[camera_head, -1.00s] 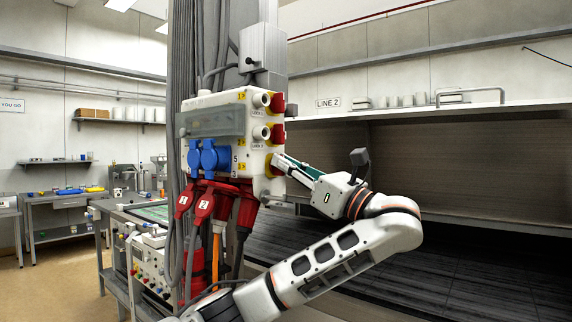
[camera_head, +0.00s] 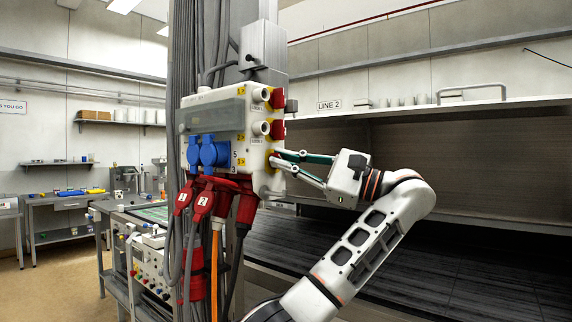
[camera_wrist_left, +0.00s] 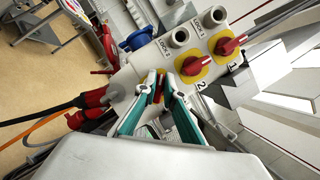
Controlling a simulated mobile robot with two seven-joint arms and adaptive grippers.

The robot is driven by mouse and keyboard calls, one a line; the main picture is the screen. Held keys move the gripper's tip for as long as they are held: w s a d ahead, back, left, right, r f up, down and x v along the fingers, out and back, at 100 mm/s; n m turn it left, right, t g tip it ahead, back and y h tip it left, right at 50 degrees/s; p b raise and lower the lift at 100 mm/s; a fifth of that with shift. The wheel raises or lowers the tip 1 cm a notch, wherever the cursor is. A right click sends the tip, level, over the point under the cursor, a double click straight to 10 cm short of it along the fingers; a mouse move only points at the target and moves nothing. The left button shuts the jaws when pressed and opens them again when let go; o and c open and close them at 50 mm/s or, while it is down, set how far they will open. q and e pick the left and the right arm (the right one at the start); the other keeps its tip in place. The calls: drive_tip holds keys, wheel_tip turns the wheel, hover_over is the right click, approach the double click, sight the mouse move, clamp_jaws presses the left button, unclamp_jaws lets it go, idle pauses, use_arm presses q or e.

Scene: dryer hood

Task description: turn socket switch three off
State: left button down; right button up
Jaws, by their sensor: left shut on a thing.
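The grey-white socket box (camera_head: 212,118) hangs on the column, with red rotary switches on yellow plates down its right side. Switch three (camera_wrist_left: 158,92) is the lowest; the fingertips partly cover it, and only bits of red and yellow show, so its angle cannot be read. My left gripper (camera_head: 275,159) is at this switch, its two green-and-grey fingers shut on the red knob. In the left wrist view the fingertips (camera_wrist_left: 160,84) close around it. My right gripper is not in view.
Switch one (camera_head: 278,98) and switch two (camera_head: 278,130) sit above, also seen in the wrist view. Blue sockets (camera_head: 213,153) and red plugs (camera_head: 202,204) with hanging cables are on the box's front and underside. The dark hood bay (camera_head: 430,180) lies open to the right.

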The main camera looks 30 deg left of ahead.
use_arm(q)
drive_tip(key=n+h, duration=0.1)
drive_tip(key=n, duration=0.3)
drive_tip(key=n+h, duration=0.2)
drive_tip(key=n, duration=0.3)
drive_tip(key=shift+f+g+p, duration=0.15)
drive_tip(key=shift+g+p, duration=0.2)
drive_tip(key=shift+g, duration=0.05)
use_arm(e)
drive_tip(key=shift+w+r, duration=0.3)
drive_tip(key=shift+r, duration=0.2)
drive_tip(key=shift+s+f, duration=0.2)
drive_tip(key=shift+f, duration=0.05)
use_arm(q)
drive_tip(key=c, duration=2.1)
unclamp_jaws()
drive_tip(key=shift+c, duration=0.2)
drive_tip(key=shift+s, duration=0.1)
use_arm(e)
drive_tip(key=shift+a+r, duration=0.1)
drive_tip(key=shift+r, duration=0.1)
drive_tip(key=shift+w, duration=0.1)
